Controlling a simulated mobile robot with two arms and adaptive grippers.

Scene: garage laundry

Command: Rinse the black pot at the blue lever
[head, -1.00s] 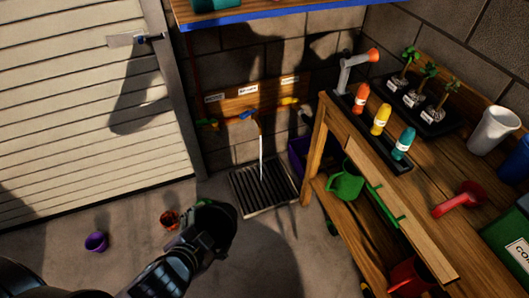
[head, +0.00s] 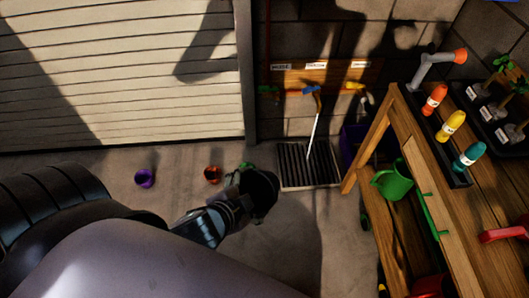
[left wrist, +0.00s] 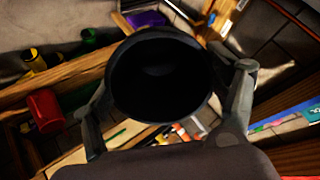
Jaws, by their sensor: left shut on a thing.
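My left gripper (head: 246,192) is shut on the black pot (head: 262,190). In the left wrist view, the pot's round dark mouth (left wrist: 160,75) faces the camera between the two fingers. The inside is too dark to make out. The blue lever (head: 311,90) is on the tap row at the back wall. A pale stream of water (head: 313,138) falls from its spout to the floor grate (head: 292,183). The pot is left of and nearer than the grate, apart from the stream. My right gripper is not in view.
A wooden bench (head: 436,157) with bottles and a green watering can (head: 394,181) stands right of the grate.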

